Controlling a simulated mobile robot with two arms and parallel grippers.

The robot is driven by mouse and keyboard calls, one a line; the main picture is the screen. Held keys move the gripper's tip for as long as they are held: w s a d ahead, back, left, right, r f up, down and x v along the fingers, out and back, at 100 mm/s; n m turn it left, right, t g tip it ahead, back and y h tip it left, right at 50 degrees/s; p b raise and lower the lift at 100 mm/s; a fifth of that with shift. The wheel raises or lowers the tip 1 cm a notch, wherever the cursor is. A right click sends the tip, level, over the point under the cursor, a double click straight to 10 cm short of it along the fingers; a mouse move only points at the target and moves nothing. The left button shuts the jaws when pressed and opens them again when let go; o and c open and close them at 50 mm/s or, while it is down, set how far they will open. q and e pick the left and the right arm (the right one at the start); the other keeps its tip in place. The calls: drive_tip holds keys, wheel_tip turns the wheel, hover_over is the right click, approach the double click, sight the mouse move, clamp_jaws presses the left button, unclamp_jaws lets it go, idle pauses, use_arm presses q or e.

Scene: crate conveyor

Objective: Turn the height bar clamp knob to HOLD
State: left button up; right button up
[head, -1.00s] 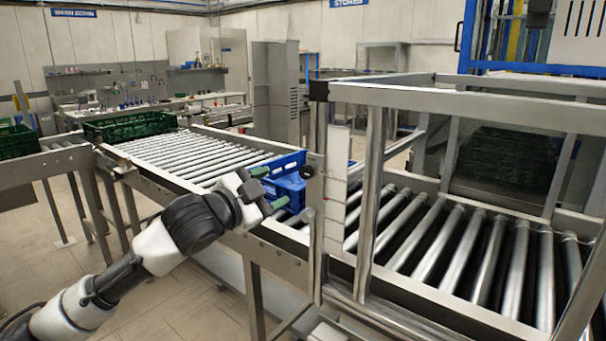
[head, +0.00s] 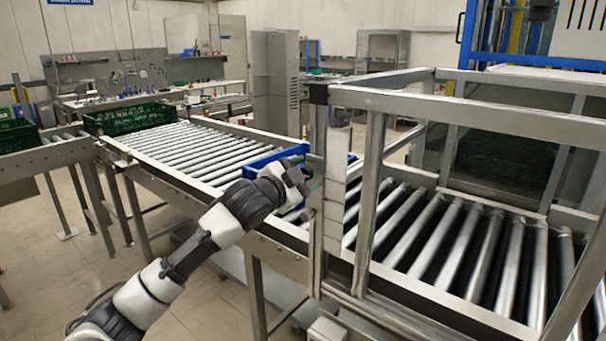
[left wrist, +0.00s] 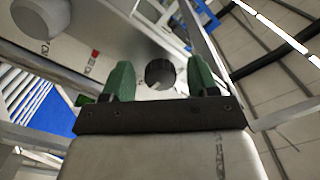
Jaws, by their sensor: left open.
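The clamp knob (left wrist: 160,73) is a round black knob on a grey metal plate (left wrist: 115,38) in the left wrist view. A small red mark and small dark markings, too small to read, lie to its left. My left gripper (head: 314,185) is open, its green fingers to either side of the knob in the left wrist view. I cannot tell whether they touch it. In the head view my gripper and wrist are at the frame post and hide the knob. My right gripper is not in view.
A blue crate (head: 262,160) sits on the rollers behind my wrist. A pale upright plate (head: 336,190) stands beside the metal frame (head: 372,180). A green crate (head: 130,118) is farther back on the conveyor.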

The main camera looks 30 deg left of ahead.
use_arm(q)
drive_tip(key=c, duration=0.9)
drive_tip(key=n+p, duration=0.3)
drive_tip(key=n, duration=0.2)
drive_tip(key=shift+r+p, duration=0.1)
drive_tip(key=shift+p, duration=0.2)
drive_tip(key=n+p, duration=0.3)
drive_tip(key=n, duration=0.1)
drive_tip(key=shift+n, duration=0.3)
drive_tip(key=n+p, duration=0.4)
drive_tip(key=n, duration=0.1)
drive_tip(key=shift+p, duration=0.3)
drive_tip(key=shift+n+p, duration=1.05)
drive_tip(key=shift+n, duration=0.65)
